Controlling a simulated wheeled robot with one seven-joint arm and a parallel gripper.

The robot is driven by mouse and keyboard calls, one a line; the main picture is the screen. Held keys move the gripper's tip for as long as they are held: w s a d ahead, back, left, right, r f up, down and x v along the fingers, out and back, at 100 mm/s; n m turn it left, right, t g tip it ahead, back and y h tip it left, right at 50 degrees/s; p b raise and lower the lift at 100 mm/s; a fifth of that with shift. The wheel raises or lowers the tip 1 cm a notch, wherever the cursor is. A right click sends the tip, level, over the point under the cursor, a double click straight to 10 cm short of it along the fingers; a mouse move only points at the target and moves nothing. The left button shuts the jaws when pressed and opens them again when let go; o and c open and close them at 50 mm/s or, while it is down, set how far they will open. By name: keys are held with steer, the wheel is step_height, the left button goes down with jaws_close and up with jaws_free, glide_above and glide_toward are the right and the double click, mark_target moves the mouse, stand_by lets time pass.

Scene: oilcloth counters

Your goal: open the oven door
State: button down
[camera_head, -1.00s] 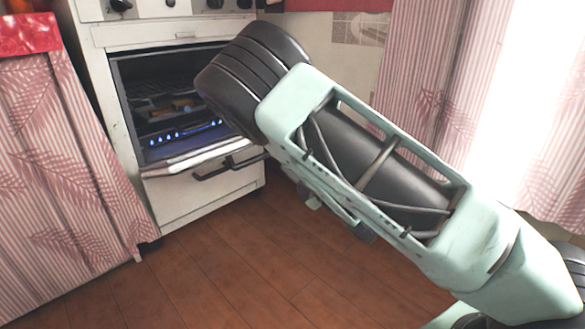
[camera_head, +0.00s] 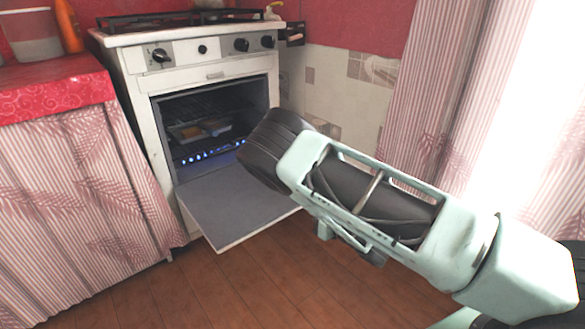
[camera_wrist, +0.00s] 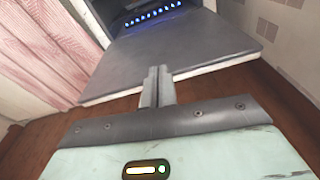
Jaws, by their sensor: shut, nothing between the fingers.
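The white oven (camera_head: 140,110) stands at the left centre in the head view. Its door (camera_head: 235,205) is folded down, about level, with its grey inner face up. The lit cavity (camera_head: 205,125) shows a row of blue flames and something on a rack inside. In the wrist view the door (camera_wrist: 185,45) spreads out beyond the fingertips. My gripper (camera_wrist: 158,74) is shut and empty by the door's front edge. I cannot tell whether it touches the door. In the head view my arm covers the gripper and the door's right side. The door's handle is out of sight.
A counter with a red cloth (camera_head: 55,88) and striped curtain (camera_head: 85,190) stands left of the oven. A striped curtain (camera_head: 440,100) hangs at the right by a bright window. Brown wooden floor (camera_head: 225,285) lies clear in front.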

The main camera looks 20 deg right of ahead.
steer(key=n, duration=0.1)
steer(key=b, duration=0.5)
glide_above(289, 208)
steer(key=shift+r, duration=0.35)
steer(key=shift+w+r, duration=0.15)
steer(key=shift+r, duration=0.3)
stand_by(0.9)
